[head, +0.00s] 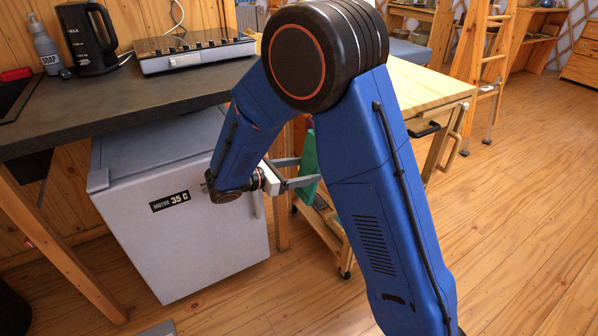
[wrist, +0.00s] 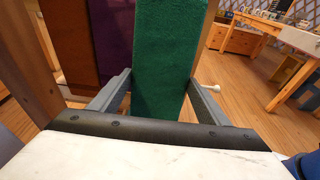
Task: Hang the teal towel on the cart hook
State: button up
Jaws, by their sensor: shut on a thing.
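The teal towel (wrist: 168,50) is a green strip between my gripper's grey fingers in the wrist view. In the head view a small part of the towel (head: 309,155) shows beside the cart, with much of it hidden by my arm. My gripper (head: 300,171) is shut on the towel, at the cart's near side; it also shows in the wrist view (wrist: 160,88). The cart (head: 420,82) has a light wooden top. A pale round-ended peg (wrist: 210,87) shows just right of the towel; I cannot tell whether it is the cart hook.
A brown panel or cloth (wrist: 68,40) and a purple one (wrist: 113,38) are left of the towel. A small white fridge (head: 190,215) stands under the dark counter (head: 120,105), left of my gripper. The wooden floor (head: 520,220) on the right is clear.

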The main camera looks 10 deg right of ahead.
jog(key=shift+r+x, duration=0.1)
jog(key=shift+x, duration=0.85)
jog(key=shift+r+x, duration=0.15)
jog(key=shift+x, duration=0.75)
jog(key=shift+w+d+f, duration=0.2)
jog(key=shift+d+f, duration=0.25)
jog(key=shift+d, duration=0.3)
jog(key=o, duration=1.2)
jog(key=shift+c, duration=0.2)
jog(key=shift+a, duration=0.1)
